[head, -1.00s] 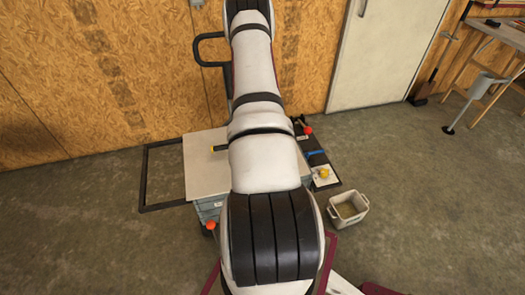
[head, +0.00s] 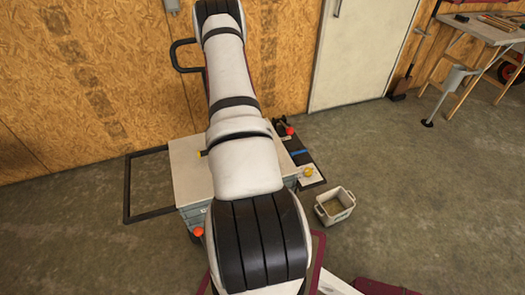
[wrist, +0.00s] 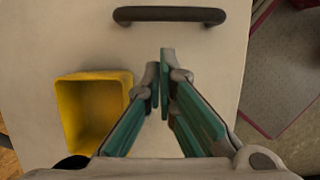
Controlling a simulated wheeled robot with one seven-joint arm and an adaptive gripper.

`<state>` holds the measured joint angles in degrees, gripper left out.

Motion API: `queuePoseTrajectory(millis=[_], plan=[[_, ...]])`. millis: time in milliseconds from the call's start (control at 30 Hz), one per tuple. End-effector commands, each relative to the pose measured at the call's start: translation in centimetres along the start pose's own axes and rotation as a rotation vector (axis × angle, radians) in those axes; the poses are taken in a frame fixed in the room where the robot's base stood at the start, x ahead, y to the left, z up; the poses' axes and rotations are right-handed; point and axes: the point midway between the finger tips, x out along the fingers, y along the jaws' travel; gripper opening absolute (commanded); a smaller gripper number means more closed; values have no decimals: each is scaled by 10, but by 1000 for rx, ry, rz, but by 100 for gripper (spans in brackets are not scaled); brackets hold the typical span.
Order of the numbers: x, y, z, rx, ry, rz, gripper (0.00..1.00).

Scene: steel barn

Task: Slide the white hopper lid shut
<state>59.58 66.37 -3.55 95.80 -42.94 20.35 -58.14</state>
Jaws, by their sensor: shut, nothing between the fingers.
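The white hopper lid (head: 186,174) is a flat pale panel on top of a grey box (head: 196,215) in the head view. My arm crosses in front and hides its right part, so I cannot tell how far the lid is open. A short dark bar with a yellow end (head: 202,154) shows on the lid by my arm. A bare dark rail frame (head: 127,186) extends left of the lid. My gripper (wrist: 164,58) shows only in the wrist view, shut and empty, above a pale surface; I cannot tell whether that surface belongs to the hopper.
The wrist view shows a dark handle (wrist: 169,15) and a yellow open bin (wrist: 92,112). A white tub (head: 335,206) stands on the floor, right of a dark panel with a yellow knob (head: 308,171). A workbench (head: 480,30) stands far right. Floor at left is clear.

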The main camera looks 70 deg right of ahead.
Motion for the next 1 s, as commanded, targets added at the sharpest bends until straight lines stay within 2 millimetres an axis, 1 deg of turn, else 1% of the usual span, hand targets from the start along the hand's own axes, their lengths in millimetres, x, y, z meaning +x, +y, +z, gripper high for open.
queuePoseTrajectory(millis=[33, 67, 100, 300, 400, 500, 633, 933, 1000], plan=[[-6, 3, -14, -5, 2, 3, 0], [-11, 4, -18, -2, 2, 4, 0], [-21, 4, -14, 3, 1, 5, 0], [-63, 3, -15, 2, 3, 4, 0], [-80, 3, -15, 1, 3, 4, 0], [-94, 3, -15, 0, 4, 3, 0], [-104, 2, -15, 1, 4, 1, 0], [-107, 2, -15, 0, 4, 1, 0], [-112, 3, -17, 4, 4, 6, 0]])
